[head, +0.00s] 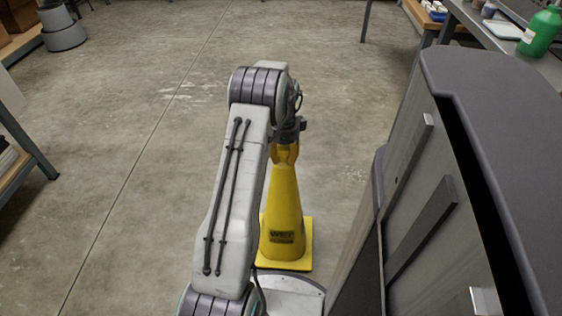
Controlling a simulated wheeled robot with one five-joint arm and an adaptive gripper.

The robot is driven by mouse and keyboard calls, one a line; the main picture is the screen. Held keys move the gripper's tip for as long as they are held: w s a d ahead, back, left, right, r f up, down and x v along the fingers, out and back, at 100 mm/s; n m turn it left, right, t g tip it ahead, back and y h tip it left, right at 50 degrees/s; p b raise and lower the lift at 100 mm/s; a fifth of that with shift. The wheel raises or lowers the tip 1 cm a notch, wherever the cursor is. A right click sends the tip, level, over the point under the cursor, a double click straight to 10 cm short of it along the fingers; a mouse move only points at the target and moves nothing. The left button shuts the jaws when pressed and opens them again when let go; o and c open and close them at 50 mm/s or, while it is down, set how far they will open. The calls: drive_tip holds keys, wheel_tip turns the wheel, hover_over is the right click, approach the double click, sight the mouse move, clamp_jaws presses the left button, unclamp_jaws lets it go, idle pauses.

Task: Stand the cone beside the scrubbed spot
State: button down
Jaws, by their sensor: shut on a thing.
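A yellow cone (284,208) with a dark printed label and a square yellow base (296,262) stands upright just right of my arm. My gripper (286,153) is shut on the cone's top. My arm hides part of the cone's left side. I cannot tell whether the base touches the floor or hangs just above it. Pale, scuffed marks (182,88) show on the concrete floor ahead and to the left of the cone. I cannot tell for sure whether they are the scrubbed spot.
A grey cabinet (408,200) with handles stands close on the right. Shelving (22,137) edges the left side, and grey round tubs (62,28) stand at the far left. A bench at the upper right holds a green bottle (541,31). The middle floor is clear.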

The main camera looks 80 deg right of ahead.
drive_tip(key=shift+d+f, duration=0.1)
drive_tip(key=shift+f, duration=0.5)
drive_tip(key=c, duration=0.8)
unclamp_jaws()
wheel_tip(320, 180, up, 12)
drive_tip(key=p, duration=0.3)
drive_tip(key=shift+r, duration=0.15)
